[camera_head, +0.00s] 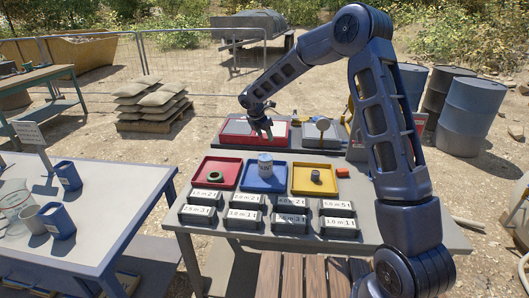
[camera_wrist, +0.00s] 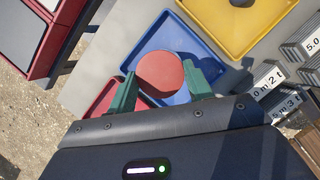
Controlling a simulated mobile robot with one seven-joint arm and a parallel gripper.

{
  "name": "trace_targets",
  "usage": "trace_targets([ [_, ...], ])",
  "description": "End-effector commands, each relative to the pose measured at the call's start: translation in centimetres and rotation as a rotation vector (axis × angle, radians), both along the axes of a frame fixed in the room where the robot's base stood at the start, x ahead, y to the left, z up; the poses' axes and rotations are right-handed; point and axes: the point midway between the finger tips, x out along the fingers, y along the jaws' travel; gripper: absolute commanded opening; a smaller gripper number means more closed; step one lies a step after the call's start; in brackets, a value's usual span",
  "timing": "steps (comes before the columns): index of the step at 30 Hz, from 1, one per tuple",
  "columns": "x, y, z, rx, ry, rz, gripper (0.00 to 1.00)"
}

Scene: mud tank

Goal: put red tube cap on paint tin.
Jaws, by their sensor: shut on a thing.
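The paint tin (camera_head: 265,167), white and blue with lettering on its side, stands upright in a blue tray (camera_head: 250,184). My gripper (camera_head: 264,135) is behind and above the tin in the head view, with a gap between them. In the wrist view the green fingers of my gripper (camera_wrist: 160,88) are shut on the red tube cap (camera_wrist: 160,73), a flat round disc facing the camera. The blue tray (camera_wrist: 178,38) lies below and behind the cap. I cannot make out the tin in the wrist view; the cap may hide it.
A yellow tray (camera_head: 299,187) with a small grey cylinder (camera_head: 316,175) is right. Several dark number blocks (camera_head: 288,221) line the front. An orange block (camera_head: 342,172) sits at the right.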

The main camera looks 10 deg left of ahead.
Motion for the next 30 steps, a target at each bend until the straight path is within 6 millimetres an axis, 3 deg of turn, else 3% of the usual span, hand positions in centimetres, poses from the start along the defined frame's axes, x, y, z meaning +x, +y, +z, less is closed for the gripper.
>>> trace_targets([
  [3,0.0,0.0,-2.5,-0.003,0.002,0.001,0.3],
  [6,0.0,0.0,-3.7,-0.001,0.001,0.001,0.3],
  [14,0.0,0.0,-5.2,0.0,0.0,0.001,0.3],
  [21,0.0,0.0,-8.4,-0.001,0.001,0.001,0.3],
  [30,0.0,0.0,-8.9,-0.001,-0.001,0.0,0.3],
])
